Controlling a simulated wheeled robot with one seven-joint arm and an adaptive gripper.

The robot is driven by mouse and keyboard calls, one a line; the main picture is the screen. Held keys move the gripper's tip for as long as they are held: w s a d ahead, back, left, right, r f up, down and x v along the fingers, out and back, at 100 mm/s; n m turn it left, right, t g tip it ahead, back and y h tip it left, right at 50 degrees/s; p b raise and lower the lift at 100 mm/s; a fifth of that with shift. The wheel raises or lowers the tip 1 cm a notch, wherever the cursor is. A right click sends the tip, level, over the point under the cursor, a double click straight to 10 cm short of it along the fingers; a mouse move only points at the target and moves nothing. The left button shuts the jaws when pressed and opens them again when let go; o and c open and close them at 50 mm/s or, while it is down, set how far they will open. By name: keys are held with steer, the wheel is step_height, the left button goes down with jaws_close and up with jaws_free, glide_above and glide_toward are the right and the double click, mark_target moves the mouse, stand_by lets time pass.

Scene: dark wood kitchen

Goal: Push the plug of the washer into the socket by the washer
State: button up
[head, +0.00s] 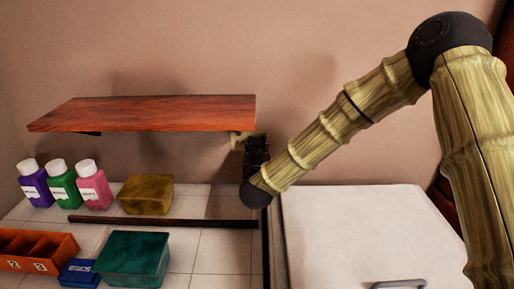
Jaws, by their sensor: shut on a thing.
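My gripper (256,148) is dark and reaches toward the back wall, just right of the shelf's right end. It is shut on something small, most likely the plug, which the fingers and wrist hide. A small pale beige plate (236,141) on the wall, apparently the socket, shows just left of the gripper and is partly covered by it. I cannot tell whether the plug touches or sits in it. The washer (360,225) is the white box with a grey handle at the lower right, below my arm.
A red-brown wall shelf (165,113) ends close to the gripper's left. Below are several bottles (62,188), a yellow box (146,194), a green box (132,258), a blue box (80,272) and an orange divided tray (68,247). A dark rail (160,221) crosses the tiled surface.

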steer(key=shift+w, duration=0.6)
stand_by(0.3)
steer(key=o, duration=1)
steer(key=shift+o, duration=0.2)
steer(key=shift+s, duration=0.1)
steer(key=s, duration=1.2)
